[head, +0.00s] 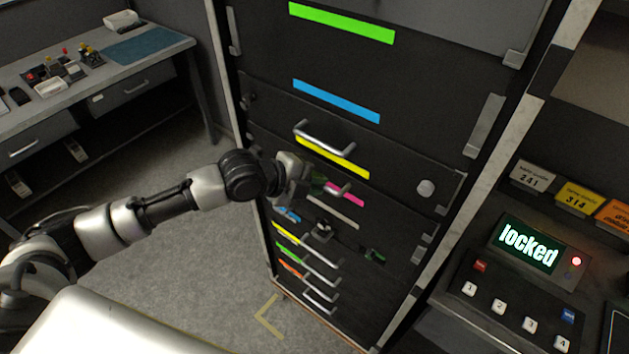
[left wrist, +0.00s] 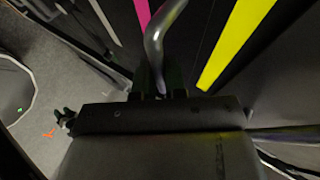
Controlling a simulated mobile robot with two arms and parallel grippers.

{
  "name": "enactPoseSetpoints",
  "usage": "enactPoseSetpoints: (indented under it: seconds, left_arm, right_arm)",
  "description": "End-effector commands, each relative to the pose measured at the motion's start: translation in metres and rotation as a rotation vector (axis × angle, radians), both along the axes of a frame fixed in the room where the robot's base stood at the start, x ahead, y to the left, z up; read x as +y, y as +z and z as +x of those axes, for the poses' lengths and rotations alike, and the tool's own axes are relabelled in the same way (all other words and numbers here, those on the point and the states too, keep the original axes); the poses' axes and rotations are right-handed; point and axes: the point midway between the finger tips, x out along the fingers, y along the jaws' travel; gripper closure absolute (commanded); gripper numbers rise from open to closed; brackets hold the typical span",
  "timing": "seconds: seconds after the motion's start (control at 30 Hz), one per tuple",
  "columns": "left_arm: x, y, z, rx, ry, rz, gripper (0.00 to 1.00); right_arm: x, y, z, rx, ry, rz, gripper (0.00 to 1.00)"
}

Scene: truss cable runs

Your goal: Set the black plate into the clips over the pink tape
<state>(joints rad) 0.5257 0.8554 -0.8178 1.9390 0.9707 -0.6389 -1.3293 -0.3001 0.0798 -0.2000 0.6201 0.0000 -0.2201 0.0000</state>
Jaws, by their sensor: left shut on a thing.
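The pink tape (head: 350,196) is a short strip on the dark cabinet front, below the yellow tape (head: 350,165). Both strips also show in the left wrist view, pink (left wrist: 142,12) at the left and yellow (left wrist: 237,40) at the right. My left gripper (head: 322,186) is at the cabinet, just left of the pink tape and partly covering it. It is shut on a grey curved handle (left wrist: 156,45). The black plate cannot be told apart for certain from the dark front behind this handle. The clips there are hidden or too small to tell. My right gripper is not in view.
Another handle (head: 324,138) juts out above the yellow tape, close to my left gripper. Several small handles stick out lower down. A keypad console (head: 522,285) reading "locked" stands at the right. A workbench (head: 105,75) is at the left, with open floor (head: 180,150) between.

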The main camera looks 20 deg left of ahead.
Motion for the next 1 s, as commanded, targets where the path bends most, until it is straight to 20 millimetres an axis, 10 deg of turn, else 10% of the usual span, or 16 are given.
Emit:
enactPoseSetpoints:
  seconds: [0.43,0.63,1.0]
  left_arm:
    - [0.0003,-0.0023,0.0017,-0.001,0.002,0.0,1.0]
    - [0.0002,-0.0023,0.0015,-0.001,0.001,0.0,0.59]
    - [0.0039,-0.0012,-0.0018,0.0,0.001,0.002,0.58]
  right_arm:
    - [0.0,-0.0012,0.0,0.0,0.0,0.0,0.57]
    - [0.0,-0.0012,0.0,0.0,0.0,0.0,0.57]
    - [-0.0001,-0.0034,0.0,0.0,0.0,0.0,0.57]
